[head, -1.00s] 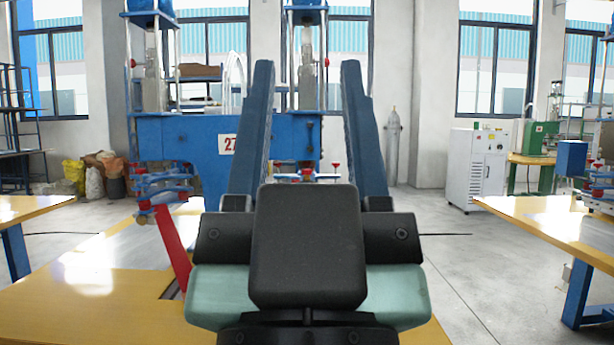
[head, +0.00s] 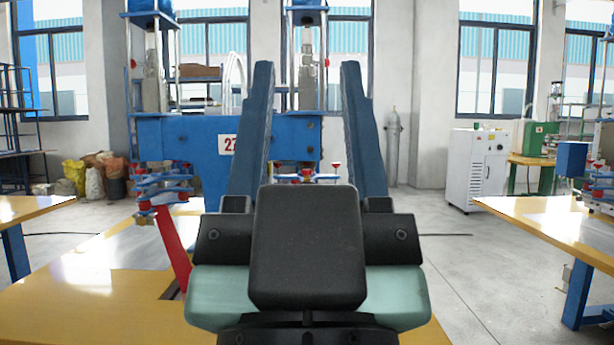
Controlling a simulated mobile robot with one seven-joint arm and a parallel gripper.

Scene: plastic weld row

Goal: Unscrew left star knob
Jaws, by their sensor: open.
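My gripper (head: 307,68) points away from me toward the blue machine (head: 188,140). Its two long blue fingers are wide apart, with nothing visible between them. Small red knobs show on the machine: one (head: 306,173) low between the fingers, another (head: 336,168) close to the right finger. At the left, a blue clamp assembly (head: 165,185) carries more red knobs (head: 144,205), well left of my gripper. I cannot tell which of these is the left star knob. My black gripper body hides the area below the central knobs.
A yellow table (head: 75,300) with a red bar (head: 172,245) lies at the left front. Another yellow table (head: 560,235) stands at the right. A white cabinet (head: 476,170) and a gas cylinder (head: 393,135) stand behind. Open floor lies right of my gripper.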

